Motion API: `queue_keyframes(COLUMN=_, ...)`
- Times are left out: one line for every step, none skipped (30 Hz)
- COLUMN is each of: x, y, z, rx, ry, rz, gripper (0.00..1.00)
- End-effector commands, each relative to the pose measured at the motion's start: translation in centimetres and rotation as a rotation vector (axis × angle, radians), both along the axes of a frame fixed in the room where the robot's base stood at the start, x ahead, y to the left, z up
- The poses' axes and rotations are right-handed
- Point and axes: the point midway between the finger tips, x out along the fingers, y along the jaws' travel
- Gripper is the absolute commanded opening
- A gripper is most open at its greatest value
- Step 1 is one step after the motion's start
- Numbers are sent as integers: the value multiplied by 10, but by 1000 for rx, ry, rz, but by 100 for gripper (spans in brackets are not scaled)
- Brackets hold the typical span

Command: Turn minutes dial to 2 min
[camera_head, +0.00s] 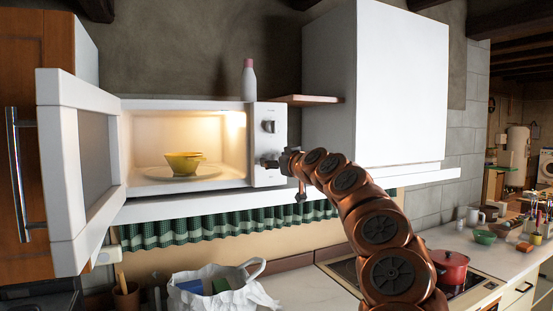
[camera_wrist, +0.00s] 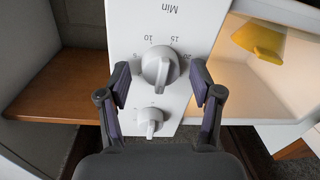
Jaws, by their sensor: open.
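The white microwave (camera_head: 185,104) has its door (camera_head: 85,160) swung open to the left. My gripper (camera_head: 276,163) is at the lower part of its control panel and covers the lower dial there. In the wrist view, which is upside down, the minutes dial (camera_wrist: 160,66) is a white round knob with a raised grip bar, marked "Min" with numbers around it. My gripper (camera_wrist: 159,78) is open, one finger on each side of this dial, with gaps visible between fingers and knob. A second, smaller-looking knob (camera_wrist: 150,121) shows in the wrist view; it is the upper knob (camera_head: 268,127) in the head view.
A yellow bowl (camera_head: 183,163) stands on the turntable inside the lit microwave. A bottle (camera_head: 249,80) stands on top. A wooden shelf (camera_head: 310,99) and white cabinet (camera_head: 400,85) are right of the panel. A red pot (camera_head: 449,266) is on the stove below.

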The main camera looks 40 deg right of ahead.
Motion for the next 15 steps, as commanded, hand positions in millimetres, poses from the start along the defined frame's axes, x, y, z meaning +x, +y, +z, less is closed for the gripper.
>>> queue_keyframes(x=0, y=0, z=0, rx=0, ry=0, rz=0, gripper=65)
queue_keyframes(x=0, y=0, z=0, rx=0, ry=0, rz=0, gripper=65)
queue_keyframes(x=0, y=0, z=0, rx=0, ry=0, rz=0, gripper=65)
queue_keyframes(x=0, y=0, z=0, rx=0, ry=0, rz=0, gripper=65)
queue_keyframes(x=0, y=0, z=0, rx=0, ry=0, rz=0, gripper=65)
queue_keyframes(x=0, y=0, z=0, rx=0, ry=0, rz=0, gripper=63)
queue_keyframes(x=0, y=0, z=0, rx=0, ry=0, rz=0, gripper=60)
queue_keyframes(x=0, y=0, z=0, rx=0, ry=0, rz=0, gripper=57)
queue_keyframes(x=0, y=0, z=0, rx=0, ry=0, rz=0, gripper=53)
queue_keyframes(x=0, y=0, z=0, rx=0, ry=0, rz=0, gripper=49)
queue_keyframes(x=0, y=0, z=0, rx=0, ry=0, rz=0, gripper=46)
queue_keyframes(x=0, y=0, z=0, rx=0, ry=0, rz=0, gripper=42)
queue_keyframes(x=0, y=0, z=0, rx=0, ry=0, rz=0, gripper=39)
queue_keyframes(x=0, y=0, z=0, rx=0, ry=0, rz=0, gripper=36)
queue_keyframes(x=0, y=0, z=0, rx=0, ry=0, rz=0, gripper=32)
